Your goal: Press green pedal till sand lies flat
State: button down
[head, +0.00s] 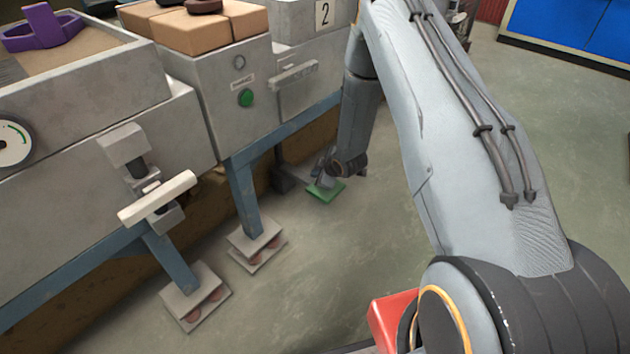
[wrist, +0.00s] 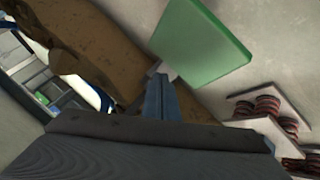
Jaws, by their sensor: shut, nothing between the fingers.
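The green pedal (head: 326,191) is a flat plate low near the floor, beside the foot of the bench in the head view. It also fills the upper middle of the wrist view (wrist: 200,42). My gripper (head: 324,170) is shut and empty, low over the pedal's far edge. In the wrist view its fingertips (wrist: 160,90) are close to the pedal's near edge; I cannot tell whether they touch it. Tan sand (head: 72,52) shows in a grey box at the upper left, around a purple piece (head: 42,28). Its surface is only partly visible.
Bench feet on springy pads (head: 258,245) stand on the floor left of the pedal. A clamp with a pale handle (head: 157,198) juts from the bench. The floor right of my arm is open.

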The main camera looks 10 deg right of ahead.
jog(key=shift+f, duration=0.25)
jog(key=shift+s+d+f+b, duration=0.15)
jog(key=shift+f+b, duration=0.4)
jog(key=shift+f, duration=0.8)
jog(key=shift+s+f+b, duration=0.2)
jog(key=shift+f+b, duration=0.35)
jog(key=shift+f, duration=0.75)
dwell(2.5)
jog(key=shift+r+p, duration=1.85)
jog(key=shift+r, duration=0.6)
jog(key=shift+w+r, duration=0.15)
jog(key=shift+r, duration=0.35)
jog(key=shift+w, duration=0.1)
jog(key=shift+w+r+p, duration=0.15)
jog(key=shift+r+p, duration=1.9)
jog(key=shift+r, duration=0.5)
